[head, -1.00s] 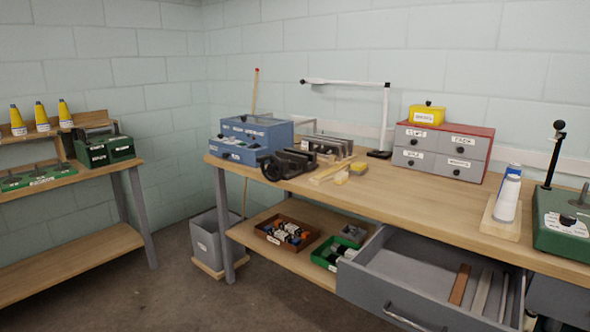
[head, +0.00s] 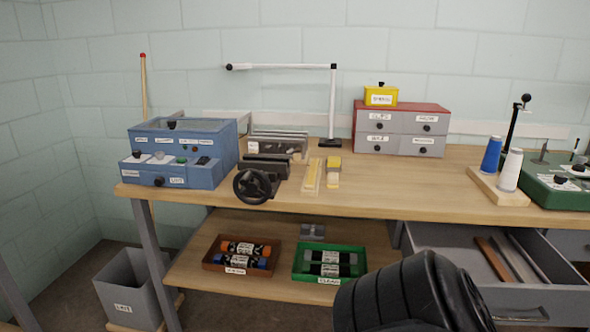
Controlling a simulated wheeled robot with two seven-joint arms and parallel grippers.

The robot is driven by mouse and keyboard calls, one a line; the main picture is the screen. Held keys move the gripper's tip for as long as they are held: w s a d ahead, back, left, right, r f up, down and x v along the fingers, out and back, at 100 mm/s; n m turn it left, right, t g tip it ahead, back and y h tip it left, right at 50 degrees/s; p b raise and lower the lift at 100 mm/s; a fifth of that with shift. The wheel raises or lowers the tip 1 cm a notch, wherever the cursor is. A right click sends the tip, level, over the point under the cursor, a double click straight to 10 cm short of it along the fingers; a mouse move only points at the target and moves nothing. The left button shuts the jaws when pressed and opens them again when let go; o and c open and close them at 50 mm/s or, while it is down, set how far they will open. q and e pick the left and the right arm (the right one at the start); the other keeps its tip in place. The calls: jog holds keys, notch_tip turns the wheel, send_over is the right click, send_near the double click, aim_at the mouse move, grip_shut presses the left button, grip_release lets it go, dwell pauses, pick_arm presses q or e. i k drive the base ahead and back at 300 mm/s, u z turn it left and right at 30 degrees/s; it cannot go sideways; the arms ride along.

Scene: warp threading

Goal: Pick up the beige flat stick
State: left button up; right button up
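The open grey drawer (head: 455,238) under the right part of the bench holds a brown flat stick (head: 491,258) and, to its right, a pale grey-beige flat stick (head: 511,258). Another thin pale piece lies further right in the drawer, hard to make out. A light beige-yellow flat piece (head: 312,176) also lies on the bench top, beside a small yellow block (head: 333,163). A black rounded part of my own arm fills the bottom centre and covers the drawer's left front. Neither gripper shows.
A blue box (head: 178,150) and a black clamp-like device (head: 262,178) stand on the left of the bench. Blue and white spools (head: 509,170) stand on a wooden base at right. The lower shelf holds a brown tray (head: 215,262) and a green tray (head: 300,264). The front middle bench top is clear.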

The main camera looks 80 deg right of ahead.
aim_at(311, 181)
jog(key=z, duration=0.9)
jog(key=i, duration=1)
jog(key=z, duration=1.15)
